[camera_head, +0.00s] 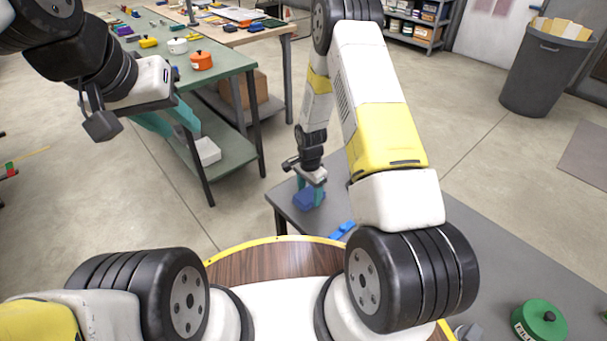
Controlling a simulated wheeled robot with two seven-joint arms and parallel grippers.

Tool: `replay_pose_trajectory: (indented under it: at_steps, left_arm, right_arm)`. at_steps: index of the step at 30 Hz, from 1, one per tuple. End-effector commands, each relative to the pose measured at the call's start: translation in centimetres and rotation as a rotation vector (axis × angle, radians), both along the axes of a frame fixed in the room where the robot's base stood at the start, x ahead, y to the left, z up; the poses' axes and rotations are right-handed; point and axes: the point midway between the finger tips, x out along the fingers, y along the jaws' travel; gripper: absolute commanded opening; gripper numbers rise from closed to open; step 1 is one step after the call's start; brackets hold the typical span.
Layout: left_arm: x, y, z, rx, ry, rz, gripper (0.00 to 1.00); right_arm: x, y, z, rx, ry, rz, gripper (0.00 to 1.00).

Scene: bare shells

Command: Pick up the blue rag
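The blue rag (307,201) is a small dark blue bundle at the left corner of the grey table. My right gripper (310,188) points down at it. Its teal fingertips stand apart, with the rag between and below them. I cannot tell whether they press on the rag, and its underside is hidden. My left gripper (172,122) is in the air at the upper left, in front of the green workbench, far from the rag. Its teal fingers are apart and nothing shows between them.
The grey table (480,234) runs along the right, with a bright blue object (342,230) near the rag and a green canister (539,322) at the lower right. A green workbench (218,78) holds an orange pot (201,61). A dark bin (545,70) stands behind.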

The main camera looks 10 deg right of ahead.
Motion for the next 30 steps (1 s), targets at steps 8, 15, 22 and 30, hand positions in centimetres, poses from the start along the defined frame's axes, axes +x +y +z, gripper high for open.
replay_pose_trajectory:
  at_steps: [8, 15, 22, 30]
  left_arm:
    - [0.0, 0.0, 0.0, 0.0, 0.0, 0.0, 0.36]
    - [0.0, 0.0, 0.0, 0.0, 0.0, 0.0, 0.36]
    - [0.0, 0.0, 0.0, 0.0, 0.0, 0.0, 0.36]
    - [0.0, 0.0, 0.0, 0.0, 0.0, 0.0, 0.36]
  right_arm:
    - [0.0, 0.0, 0.0, 0.0, 0.0, 0.0, 0.21]
    - [0.1, 0.0, 0.6, 0.0, -0.001, 0.001, 0.21]
    - [0.1, 0.0, 3.2, -0.001, -0.003, 0.0, 0.21]
    - [-5.4, -0.5, 4.1, 0.0, 0.002, 0.001, 0.21]
